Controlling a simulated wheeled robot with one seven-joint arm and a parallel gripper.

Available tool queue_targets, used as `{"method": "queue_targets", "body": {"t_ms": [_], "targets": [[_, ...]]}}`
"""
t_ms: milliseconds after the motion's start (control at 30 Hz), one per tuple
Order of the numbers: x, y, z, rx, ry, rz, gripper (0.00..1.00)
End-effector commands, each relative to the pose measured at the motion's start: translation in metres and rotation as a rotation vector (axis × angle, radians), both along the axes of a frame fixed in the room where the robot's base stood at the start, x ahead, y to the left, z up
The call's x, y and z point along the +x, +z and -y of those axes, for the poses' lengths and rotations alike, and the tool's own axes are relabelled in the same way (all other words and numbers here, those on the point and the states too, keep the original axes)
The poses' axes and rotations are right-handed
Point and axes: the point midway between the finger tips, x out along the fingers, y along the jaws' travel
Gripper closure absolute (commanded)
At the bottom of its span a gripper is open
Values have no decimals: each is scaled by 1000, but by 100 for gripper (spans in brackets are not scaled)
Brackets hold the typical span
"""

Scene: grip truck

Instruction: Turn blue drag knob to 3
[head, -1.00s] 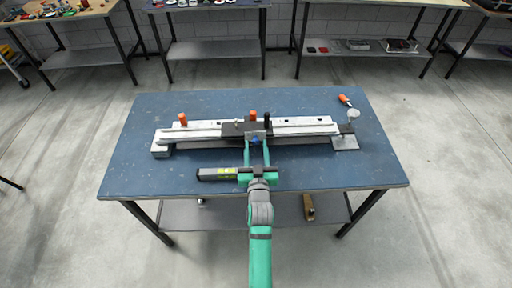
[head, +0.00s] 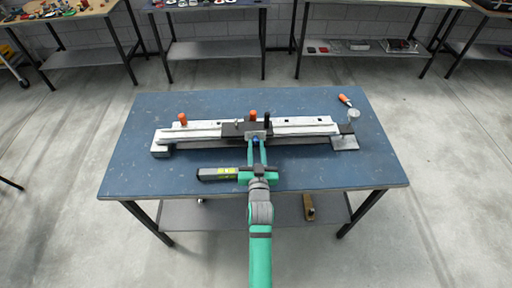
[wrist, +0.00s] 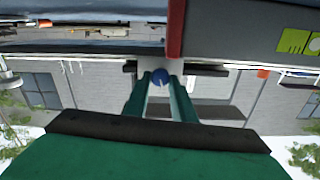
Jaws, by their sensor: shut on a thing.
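The blue drag knob (head: 256,140) sits on the front of the dark carriage (head: 233,129) of the grip truck, a long silver rail device (head: 305,125) on the blue table. My gripper (head: 256,142) reaches the carriage front from the near side, with its two green fingers on either side of the knob. In the wrist view the blue knob (wrist: 160,76) shows between the fingertips (wrist: 159,84). The gripper is shut on the knob. Any marks or numbers around the knob are too small or hidden to read.
Orange knobs (head: 183,119) and a black knob (head: 267,118) stand up from the device. An orange-handled crank (head: 345,100) is at its right end.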

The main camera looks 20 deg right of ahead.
Motion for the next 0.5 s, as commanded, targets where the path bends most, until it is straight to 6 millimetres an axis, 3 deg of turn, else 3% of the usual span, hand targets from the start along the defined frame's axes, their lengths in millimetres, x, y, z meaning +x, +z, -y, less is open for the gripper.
{"method": "queue_targets", "body": {"t_ms": [500], "targets": [[0, 0, 1, 432, 0, 124, 99]]}}
